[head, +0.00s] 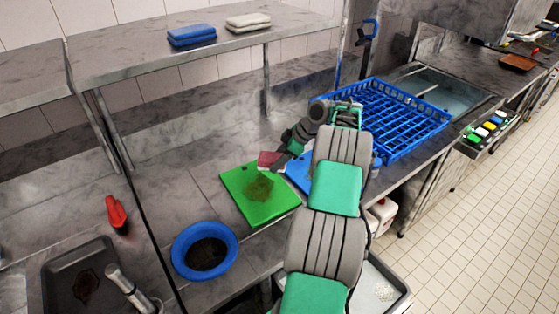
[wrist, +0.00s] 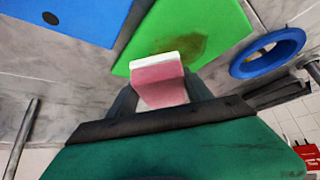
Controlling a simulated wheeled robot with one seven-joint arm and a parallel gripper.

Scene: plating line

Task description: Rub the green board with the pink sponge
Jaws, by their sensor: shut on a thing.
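The green board (head: 282,202) lies flat on the steel counter, with a brown stain (head: 259,188) near its middle. It also shows at the top of the wrist view (wrist: 228,18), with the stain (wrist: 188,44) beyond the sponge. The pink sponge (wrist: 160,84) has a white far edge and sits between my gripper's fingers (wrist: 158,95). My gripper (head: 277,163) is shut on it. In the head view the sponge (head: 267,159) is at the board's back right edge. I cannot tell whether it touches the board.
A blue board (head: 299,174) lies right of the green one, partly behind my arm. A blue bowl (head: 178,245) with dark contents stands front left. A blue rack (head: 398,113) is at the back right. A shelf (head: 130,62) above carries blue cloths (head: 192,35) and pale cloths (head: 248,22).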

